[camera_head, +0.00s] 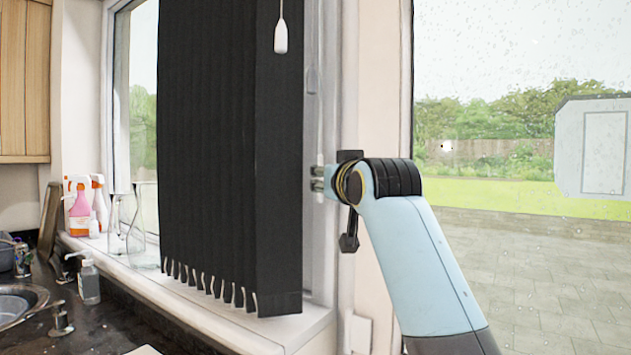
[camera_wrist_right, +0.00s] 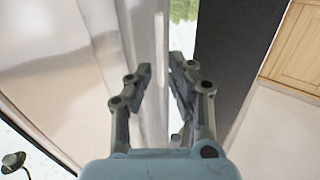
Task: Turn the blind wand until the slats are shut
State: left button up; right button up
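The black vertical blind (camera_head: 215,150) hangs in front of the left window, with its long slats side by side and a broad flat face toward the right. A thin pale wand (camera_head: 320,130) hangs just right of the blind, its lower part reaching my right gripper (camera_head: 318,179). In the right wrist view, my right gripper (camera_wrist_right: 162,75) has its two fingers apart, with a pale upright strip between or behind them. I cannot tell if that strip is the wand or the window frame. The blind (camera_wrist_right: 235,60) is dark at its right. My left gripper is not in view.
A white cord weight (camera_head: 281,37) hangs in front of the blind. Spray bottles (camera_head: 80,205) and a clear glass vessel (camera_head: 136,225) stand on the sill. A soap bottle (camera_head: 89,282) and sink (camera_head: 20,300) are at lower left. The wall (camera_head: 378,60) is close behind my arm.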

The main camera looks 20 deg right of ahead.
jog(key=shift+w+f+p, duration=0.1)
jog(key=shift+w+f, duration=0.15)
jog(key=shift+w, duration=0.6)
jog(key=shift+w+f+p, duration=0.1)
jog(key=shift+w+f, duration=0.1)
jog(key=shift+w, duration=0.7)
jog(key=shift+w+f+p, duration=0.1)
jog(key=shift+w+f, duration=0.15)
jog(key=shift+w, duration=0.6)
jog(key=shift+d, duration=0.1)
grip_shut()
